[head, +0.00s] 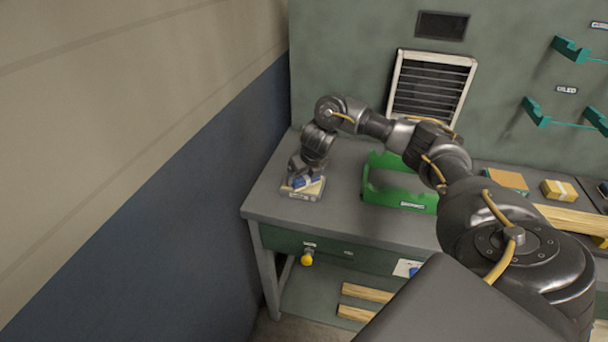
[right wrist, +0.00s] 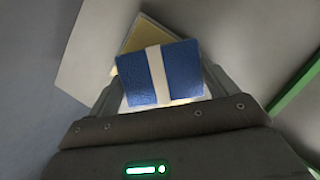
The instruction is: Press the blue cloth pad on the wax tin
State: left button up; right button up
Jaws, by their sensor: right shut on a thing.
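My right gripper (head: 303,179) is at the left end of the workbench and points down. It is shut on the blue cloth pad (right wrist: 183,72), which has a pale band around it and also shows small and blue in the head view (head: 299,182). The wax tin (head: 313,194), a low grey box with a yellowish inside, is directly below the gripper. In the right wrist view the yellowish surface (right wrist: 148,33) shows beyond the pad's far edge. I cannot tell whether the pad touches the wax. My left gripper is not in view.
A green holder (head: 384,194) stands on the workbench (head: 345,222) to the right of the tin. Farther right lie an orange-topped block (head: 508,180), a yellow block (head: 558,190) and wooden strips. A wall (head: 215,190) rises close on the left. Bare bench lies between tin and holder.

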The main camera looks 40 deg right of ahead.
jog(key=shift+r+p, duration=2.8)
jog(key=shift+r, duration=0.65)
jog(key=shift+f, duration=0.1)
